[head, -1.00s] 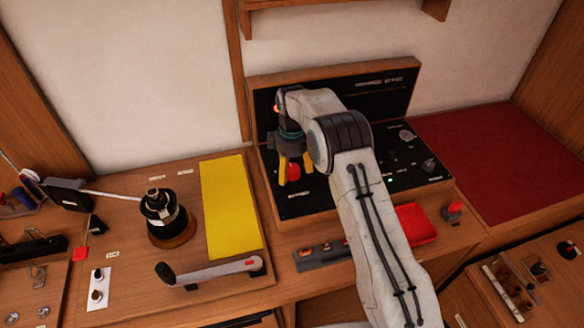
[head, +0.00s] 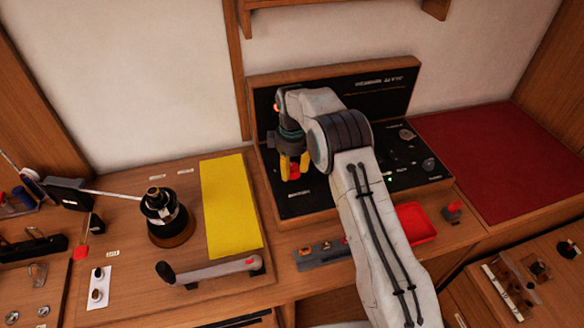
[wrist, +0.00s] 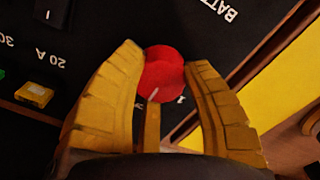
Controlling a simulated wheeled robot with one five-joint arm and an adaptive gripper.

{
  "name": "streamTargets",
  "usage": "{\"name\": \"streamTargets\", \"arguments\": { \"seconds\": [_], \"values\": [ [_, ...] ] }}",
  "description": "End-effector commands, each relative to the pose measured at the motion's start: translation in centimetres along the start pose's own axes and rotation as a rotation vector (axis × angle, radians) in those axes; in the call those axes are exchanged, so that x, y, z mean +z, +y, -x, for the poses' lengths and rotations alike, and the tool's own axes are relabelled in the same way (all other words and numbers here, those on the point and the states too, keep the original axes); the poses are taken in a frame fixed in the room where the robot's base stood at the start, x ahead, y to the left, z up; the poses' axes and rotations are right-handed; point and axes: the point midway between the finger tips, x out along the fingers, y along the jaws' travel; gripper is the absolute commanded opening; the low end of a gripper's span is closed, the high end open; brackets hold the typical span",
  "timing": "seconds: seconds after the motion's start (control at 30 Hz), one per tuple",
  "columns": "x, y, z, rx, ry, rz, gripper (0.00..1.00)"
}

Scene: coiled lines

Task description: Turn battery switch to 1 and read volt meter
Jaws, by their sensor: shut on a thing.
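The battery switch is a red round knob (wrist: 163,74) on a black panel, with lettering starting "BATT" and a "1" printed beside it in the wrist view. A small pale mark on the knob's edge sits near the "1". My gripper (wrist: 168,95) has its two yellow fingers on either side of the knob, shut on it. In the head view my gripper (head: 293,170) points down at the left part of the black panel (head: 322,196), with the red knob (head: 295,171) between its fingers. I cannot make out a volt meter reading; my arm covers part of the panel.
A winch (head: 163,217) and a yellow sheet (head: 230,205) lie left of the panel. A winch handle (head: 212,271) lies in front. A red tray (head: 416,222) is right of my arm. In the wrist view, a yellow fuse (wrist: 34,94) sits left of my fingers.

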Motion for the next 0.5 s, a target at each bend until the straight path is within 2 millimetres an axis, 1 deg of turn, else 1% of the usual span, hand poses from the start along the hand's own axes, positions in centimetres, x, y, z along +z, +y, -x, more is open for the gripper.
{"name": "streamTargets", "arguments": {
  "seconds": [0.27, 0.5],
  "values": [
    [0.04, -0.03, -0.20, -0.002, -0.002, 0.043, 0.11],
    [0.04, -0.03, -0.32, -0.002, -0.002, 0.195, 0.11]
  ]
}}
